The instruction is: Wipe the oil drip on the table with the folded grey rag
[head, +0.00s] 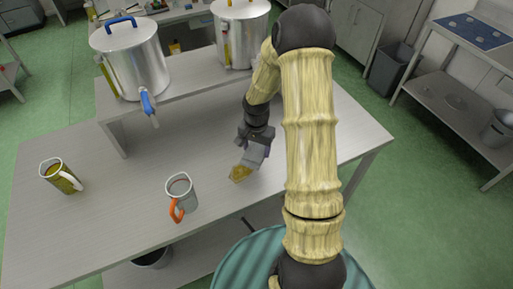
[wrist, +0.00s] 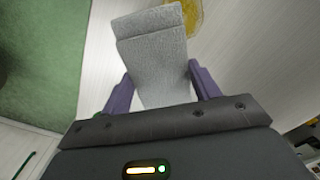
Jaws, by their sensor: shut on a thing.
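The folded grey rag (wrist: 155,65) is between the two purple fingers of my gripper (wrist: 160,88) in the wrist view, and the fingers are shut on it. In the head view the rag (head: 254,156) hangs below my gripper (head: 259,143) over the right part of the table (head: 110,215). The yellow oil drip (head: 239,174) lies on the table at the lower left of the rag. In the wrist view the oil drip (wrist: 194,14) shows at the top, just beyond the rag's right side, partly cut off by the frame. I cannot tell whether the rag touches the table.
A jug with an orange handle (head: 180,190) stands left of the oil drip. A jug of yellow-green oil (head: 58,176) stands at the far left. A steel tank with a blue tap (head: 133,62) and a second tank (head: 240,32) stand on the raised shelf (head: 190,80) behind.

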